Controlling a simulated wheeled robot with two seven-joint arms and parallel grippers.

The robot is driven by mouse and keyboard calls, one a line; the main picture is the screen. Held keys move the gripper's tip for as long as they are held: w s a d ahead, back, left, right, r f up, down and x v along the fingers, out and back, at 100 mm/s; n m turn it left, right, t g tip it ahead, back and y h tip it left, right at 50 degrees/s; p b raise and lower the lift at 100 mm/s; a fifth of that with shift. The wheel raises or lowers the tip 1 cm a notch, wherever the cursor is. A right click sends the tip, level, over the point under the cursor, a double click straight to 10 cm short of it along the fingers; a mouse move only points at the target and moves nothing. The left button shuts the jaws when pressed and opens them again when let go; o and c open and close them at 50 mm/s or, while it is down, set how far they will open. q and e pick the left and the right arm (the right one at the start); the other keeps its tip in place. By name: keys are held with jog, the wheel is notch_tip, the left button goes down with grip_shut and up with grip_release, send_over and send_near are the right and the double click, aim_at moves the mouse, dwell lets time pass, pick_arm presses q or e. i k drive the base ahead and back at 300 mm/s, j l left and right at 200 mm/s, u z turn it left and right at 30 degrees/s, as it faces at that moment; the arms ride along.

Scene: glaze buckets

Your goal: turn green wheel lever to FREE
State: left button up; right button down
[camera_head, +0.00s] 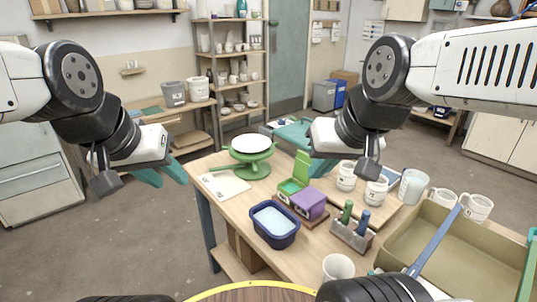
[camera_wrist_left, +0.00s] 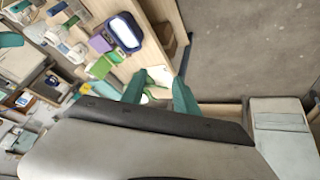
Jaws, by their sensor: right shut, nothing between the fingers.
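The green wheel (camera_head: 252,165) stands on the table's far left part, with a round white top (camera_head: 251,143).
A white card (camera_head: 224,185) lies in front of the wheel. A blue tub (camera_head: 275,224), a purple block (camera_head: 309,203), a green box (camera_head: 291,187) and a tool holder (camera_head: 352,235) stand nearer. Several white mugs (camera_head: 346,176) and a big tray (camera_head: 400,247) fill the right side.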

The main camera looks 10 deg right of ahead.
aim_at(213, 169)
jog(key=i+j+z, duration=0.45)
jog(key=j+z, duration=0.15)
jog(key=i+j+z, duration=0.25)
jog(key=k+j, duration=0.1)
